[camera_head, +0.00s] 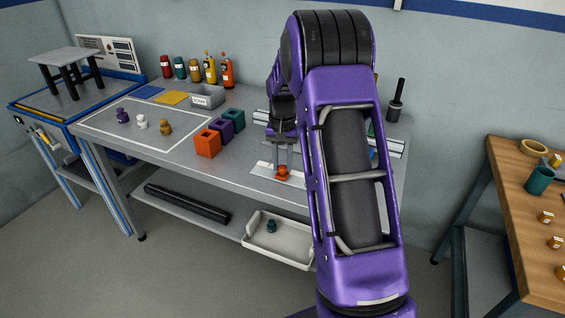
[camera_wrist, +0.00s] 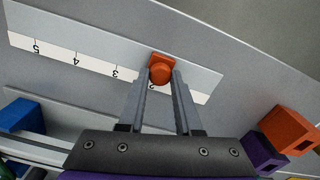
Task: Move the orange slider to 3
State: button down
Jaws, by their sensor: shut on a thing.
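The orange slider (camera_wrist: 160,66) sits on a pale scale plate (camera_wrist: 60,32) with printed numbers. In the wrist view it stands at about the mark 2, whose number shows just below its knob. The 3, 4 and 5 marks run off to the left of it. In the head view the slider (camera_head: 283,173) is on the plate (camera_head: 262,168) near the front edge of the grey table. My gripper (camera_wrist: 162,76) is shut on the slider's knob, one finger on each side. My gripper also shows in the head view (camera_head: 282,168), pointing down at it.
Orange (camera_head: 208,143), purple (camera_head: 221,131) and teal (camera_head: 233,119) hollow blocks stand left of the plate. A blue block (camera_wrist: 24,116) lies on the plate's other side in the wrist view. A white tray (camera_head: 262,252) is below the table. My arm hides the table's right part.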

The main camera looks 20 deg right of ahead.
aim_at(301, 182)
jog(key=shift+d, duration=0.1)
jog(key=s+d, duration=0.4)
jog(key=shift+s, duration=0.15)
jog(key=c, duration=0.6)
grip_release()
jog(key=shift+r, duration=0.1)
notch_tip(301, 182, up, 17)
jog(key=p, duration=0.3)
jog(key=shift+r, duration=0.15)
